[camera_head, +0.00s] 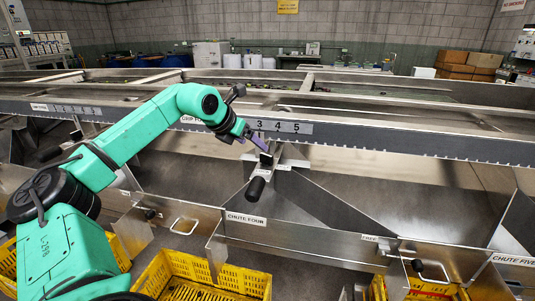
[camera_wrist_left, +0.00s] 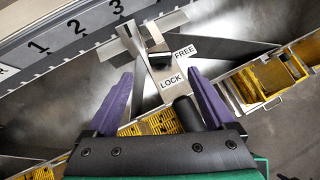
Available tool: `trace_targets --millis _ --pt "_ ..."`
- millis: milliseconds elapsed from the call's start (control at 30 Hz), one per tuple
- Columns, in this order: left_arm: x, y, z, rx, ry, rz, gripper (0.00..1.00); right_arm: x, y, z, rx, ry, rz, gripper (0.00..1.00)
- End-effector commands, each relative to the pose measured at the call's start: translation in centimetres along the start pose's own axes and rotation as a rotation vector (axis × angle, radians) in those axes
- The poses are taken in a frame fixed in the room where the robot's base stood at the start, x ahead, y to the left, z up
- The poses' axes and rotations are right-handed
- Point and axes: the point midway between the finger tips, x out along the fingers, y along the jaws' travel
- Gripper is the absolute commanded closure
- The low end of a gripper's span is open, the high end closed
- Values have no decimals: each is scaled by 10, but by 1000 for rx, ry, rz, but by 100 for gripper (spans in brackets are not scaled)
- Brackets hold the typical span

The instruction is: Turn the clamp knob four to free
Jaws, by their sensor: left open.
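A small black knob (camera_head: 266,159), which I take to be clamp knob four, sits on a metal bracket below the number scale, above the chute four label (camera_head: 246,219). In the left wrist view the black knob (camera_wrist_left: 160,56) is beside the FREE label (camera_wrist_left: 184,51), with the LOCK label (camera_wrist_left: 171,82) nearer me. A black cylindrical grip (camera_head: 255,188) is below the knob; it also shows in the wrist view (camera_wrist_left: 187,113). My left gripper (camera_head: 256,140) is open and empty, its purple fingers spread toward the knob (camera_wrist_left: 160,76). Contact is not clear. My right gripper is not in view.
The long rail with its number scale (camera_head: 285,127) runs just behind my left gripper. Slanted metal chute walls (camera_head: 325,208) flank the bracket. Yellow crates (camera_head: 205,270) stand below the chutes. Another chute, labelled five (camera_head: 515,261), is at the right.

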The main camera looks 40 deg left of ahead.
Motion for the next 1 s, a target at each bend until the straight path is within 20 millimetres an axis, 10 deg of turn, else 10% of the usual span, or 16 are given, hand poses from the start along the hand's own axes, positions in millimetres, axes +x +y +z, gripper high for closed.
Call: trace_targets --millis 400,733,1000 --pt "99 -1 1 -3 0 -2 12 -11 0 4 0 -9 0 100" --pt "109 0 0 -1 0 0 12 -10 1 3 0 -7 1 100" --pt "108 0 0 -1 1 0 98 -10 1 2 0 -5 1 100"
